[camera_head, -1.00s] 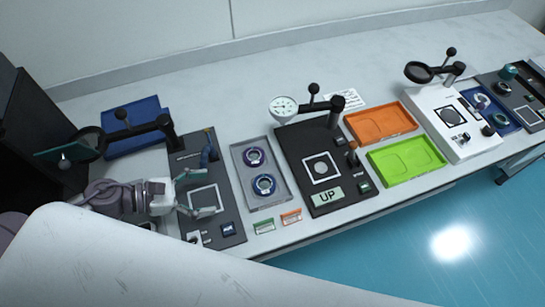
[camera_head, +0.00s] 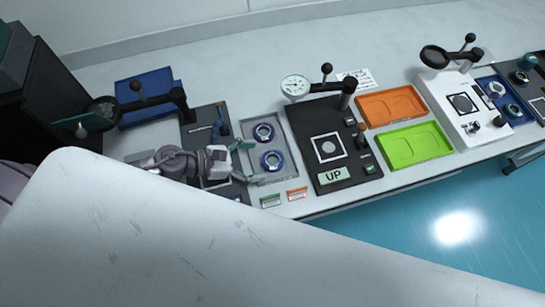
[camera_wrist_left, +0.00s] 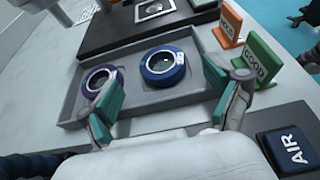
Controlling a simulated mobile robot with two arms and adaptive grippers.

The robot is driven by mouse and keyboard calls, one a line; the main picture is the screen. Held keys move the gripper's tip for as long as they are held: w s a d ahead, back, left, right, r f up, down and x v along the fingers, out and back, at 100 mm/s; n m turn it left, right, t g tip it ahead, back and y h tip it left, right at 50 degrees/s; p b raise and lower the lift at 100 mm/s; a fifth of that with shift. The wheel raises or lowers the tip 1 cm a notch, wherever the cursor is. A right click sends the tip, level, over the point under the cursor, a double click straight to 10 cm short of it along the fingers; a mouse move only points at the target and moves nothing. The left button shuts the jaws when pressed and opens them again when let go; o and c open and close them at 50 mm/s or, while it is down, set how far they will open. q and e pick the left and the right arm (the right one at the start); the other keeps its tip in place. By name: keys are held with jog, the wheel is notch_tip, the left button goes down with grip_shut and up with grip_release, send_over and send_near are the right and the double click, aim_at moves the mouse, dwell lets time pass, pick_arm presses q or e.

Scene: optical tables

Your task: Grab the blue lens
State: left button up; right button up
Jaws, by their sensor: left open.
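The blue lens (camera_head: 272,160) is a ring with a dark blue rim, lying in a grey tray (camera_head: 292,172). A purple lens (camera_head: 263,132) lies behind it in the same tray. My left gripper (camera_head: 248,162) is open and empty at the tray's left edge, just left of the blue lens. In the left wrist view the blue lens (camera_wrist_left: 162,65) shows ahead between the spread fingers of my gripper (camera_wrist_left: 165,95), apart from both. The purple lens (camera_wrist_left: 98,78) shows there beyond the left fingertip. My right gripper is not in view.
A black gauge station (camera_head: 335,180) with an UP label stands right of the tray. Small green (camera_head: 270,201) and orange (camera_head: 297,193) signs stand in front. An AIR button (camera_wrist_left: 292,150) is near the right finger. Orange (camera_head: 392,106) and green (camera_head: 414,147) trays lie further right.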

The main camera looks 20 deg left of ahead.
aim_at(271, 160)
pick_arm(q)
jog(key=p+x, duration=0.1)
jog(key=x, duration=0.3)
jog(key=shift+s, duration=0.1)
jog(key=c, duration=1.2)
